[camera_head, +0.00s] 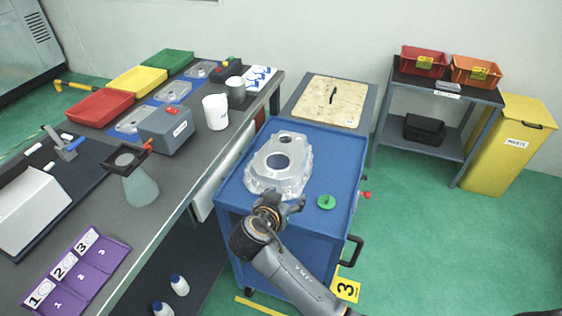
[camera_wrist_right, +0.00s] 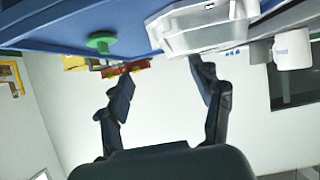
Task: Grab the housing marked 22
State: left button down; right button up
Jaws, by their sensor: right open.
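A large silver cast housing (camera_head: 280,163) with a round opening lies on the blue cart (camera_head: 340,165). No number can be read on it. My right gripper (camera_head: 283,203) is at the near edge of the housing in the head view. In the right wrist view, the gripper (camera_wrist_right: 162,68) has its two fingers spread apart with nothing between them. The housing (camera_wrist_right: 205,28) shows there beyond the right-hand finger; I cannot tell whether they touch. My left gripper is not in view.
A green knob-like part (camera_head: 326,202) lies on the cart right of my gripper. A wooden board (camera_head: 332,101) is at the cart's far end. Left, a dark bench holds smaller castings (camera_head: 133,120), a grey box (camera_head: 167,130) and coloured trays. Green floor is free to the right.

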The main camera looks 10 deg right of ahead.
notch_tip(320, 180, up, 2)
jog(key=w+t, duration=0.1)
jog(key=w, duration=0.2)
jog(key=p, duration=0.1)
send_near(295, 167)
jog(key=w, duration=0.1)
jog(key=w+d+f, duration=0.1)
jog(key=shift+w+d+f+h, duration=0.2)
jog(key=shift+w+d+h, duration=0.1)
jog(key=shift+w, duration=0.05)
jog(key=shift+p+x, duration=0.4)
jog(key=shift+x, duration=2.7)
grip_shut()
jog(key=shift+w+a+r, duration=0.1)
jog(key=shift+w+r, duration=0.05)
